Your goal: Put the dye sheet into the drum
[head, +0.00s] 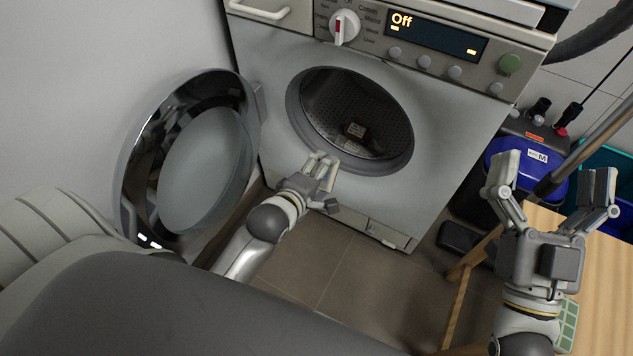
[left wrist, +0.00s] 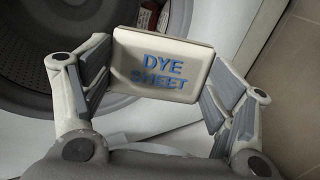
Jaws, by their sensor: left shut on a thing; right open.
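The dye sheet (left wrist: 161,66) is a small cream packet with blue "DYE SHEET" lettering, seen in the left wrist view. My left gripper (left wrist: 158,82) is shut on it, one finger at each side edge. In the head view my left gripper (head: 322,170) is at the lower front of the round dryer opening, outside the drum (head: 345,95). The packet is hard to make out there. The drum is dark and perforated, and a small item with a reddish label (head: 355,131) shows in it. My right gripper (head: 551,180) is open and empty at the right.
The round door (head: 200,160) stands open at the left of the dryer (head: 450,125). The control panel display (head: 435,33) reads "Off". A wooden table (head: 605,275), a blue vacuum cleaner (head: 560,190) and its tube are at the right. Tiled floor (head: 320,265) lies below.

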